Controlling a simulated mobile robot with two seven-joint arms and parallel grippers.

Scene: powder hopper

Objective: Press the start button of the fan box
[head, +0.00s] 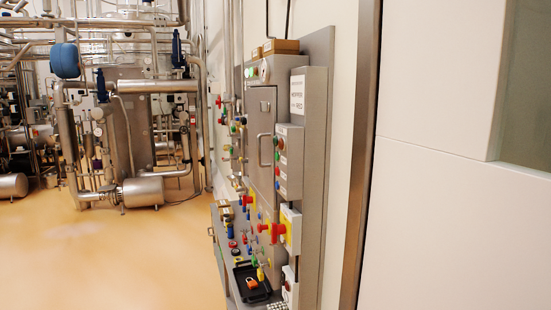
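A grey wall panel (318,60) carries several control boxes, seen at a steep angle right of centre. A narrow grey box (293,150) on its right part has a few small coloured buttons on its left-facing front, including a reddish one (281,144). A box with a dark-lettered label (308,95) is above it. The labels are too small to read, so I cannot tell which box is the fan box or which button is its start button. Neither of my grippers is in view.
A large cabinet door with a handle (262,150) is beside the narrow box. Red knobs on yellow plates (278,232) stick out below. A sloped console with buttons holds a black tray (241,272). Piping and tanks (130,110) stand at left. The orange floor (120,255) is clear.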

